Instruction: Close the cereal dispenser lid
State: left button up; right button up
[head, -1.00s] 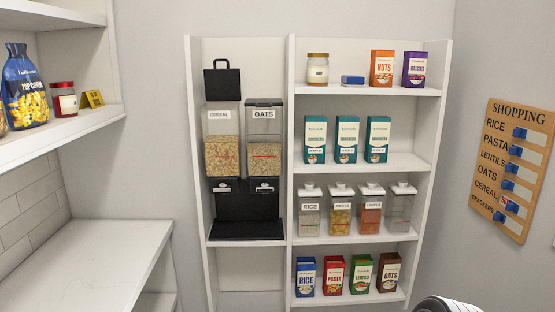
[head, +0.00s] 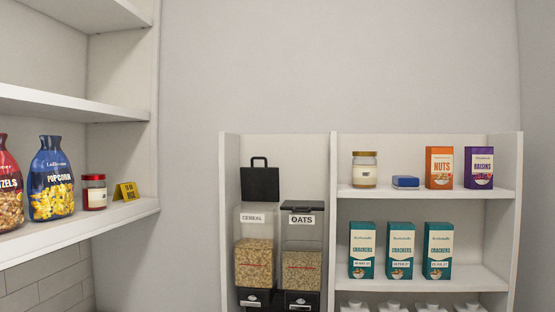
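The cereal dispenser (head: 253,262) stands in the left bay of the white shelf unit, labelled CEREAL and partly filled with cereal. Its black lid (head: 260,184) is open and stands upright at the back, with a handle on top. The oats dispenser (head: 302,268) stands right beside it, and its black lid is shut. The lower parts of both dispensers are cut off by the bottom of the view. Neither of my grippers is in view.
The shelf unit's right bay holds a honey jar (head: 364,169), a blue box (head: 405,181), a nuts box (head: 439,167), a raisins box (head: 479,167) and cracker boxes (head: 400,250). At left, another shelf (head: 110,224) holds snack bags, a red-lidded jar (head: 94,192) and a yellow sign (head: 126,191).

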aim_at(258, 184)
jog(key=i+l+u, duration=0.1)
jog(key=i+l, duration=0.2)
jog(key=l+u, duration=0.1)
jog(key=u, duration=1.4)
